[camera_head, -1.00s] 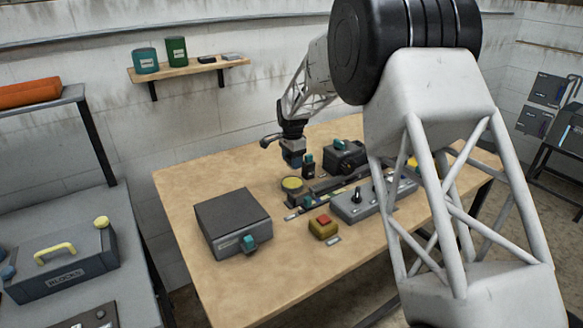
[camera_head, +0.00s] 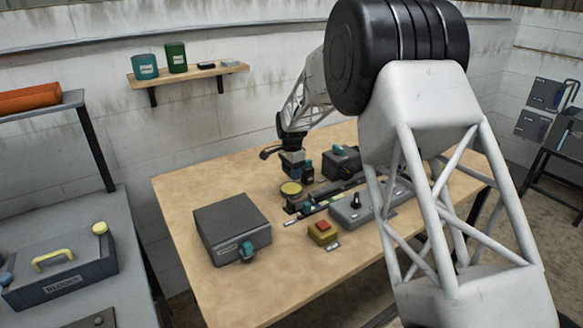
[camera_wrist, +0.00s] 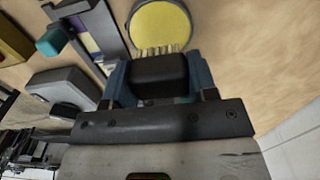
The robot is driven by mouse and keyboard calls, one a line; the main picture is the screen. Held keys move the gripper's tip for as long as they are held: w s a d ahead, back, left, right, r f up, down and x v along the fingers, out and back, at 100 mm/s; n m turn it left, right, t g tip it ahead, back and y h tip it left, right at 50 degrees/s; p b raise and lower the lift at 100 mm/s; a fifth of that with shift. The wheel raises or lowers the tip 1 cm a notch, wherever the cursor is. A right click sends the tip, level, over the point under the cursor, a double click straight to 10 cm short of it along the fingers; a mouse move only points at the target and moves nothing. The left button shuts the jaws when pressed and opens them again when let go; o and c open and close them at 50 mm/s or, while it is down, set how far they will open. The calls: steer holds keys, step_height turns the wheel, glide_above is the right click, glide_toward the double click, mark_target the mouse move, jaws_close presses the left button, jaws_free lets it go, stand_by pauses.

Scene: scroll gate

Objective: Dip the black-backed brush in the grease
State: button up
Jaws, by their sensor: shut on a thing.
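My gripper (camera_wrist: 158,82) is shut on the black-backed brush (camera_wrist: 158,72). The brush's pale bristles (camera_wrist: 157,51) point toward the grease (camera_wrist: 160,24), a yellow disc in a round dark-rimmed tin. In the wrist view the bristle ends overlap the tin's near edge; I cannot tell whether they touch the grease. In the head view my gripper (camera_head: 292,170) is just behind and above the grease tin (camera_head: 291,189), and the brush is hard to make out there.
A grey box with a teal knob (camera_head: 232,225) stands at the table's front left. A yellow block with a red top (camera_head: 322,232) and a grey panel with knobs (camera_head: 360,205) are to the right of the tin. The table's left back is clear.

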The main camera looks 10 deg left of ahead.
mark_target(292, 188)
steer(key=shift+f, duration=1.75)
steer(key=shift+f, duration=0.65)
stand_by(1.6)
steer(key=shift+r, duration=3.6)
steer(key=shift+d, duration=0.1)
steer(key=d+r+n, duration=0.3)
steer(key=d, duration=0.9)
steer(key=d+r+n, duration=0.3)
steer(key=d+r, duration=0.1)
steer(key=d, duration=0.9)
steer(key=d+r+n, duration=0.3)
steer(key=d+r, duration=0.1)
steer(key=d, duration=0.9)
steer(key=shift+d, duration=0.2)
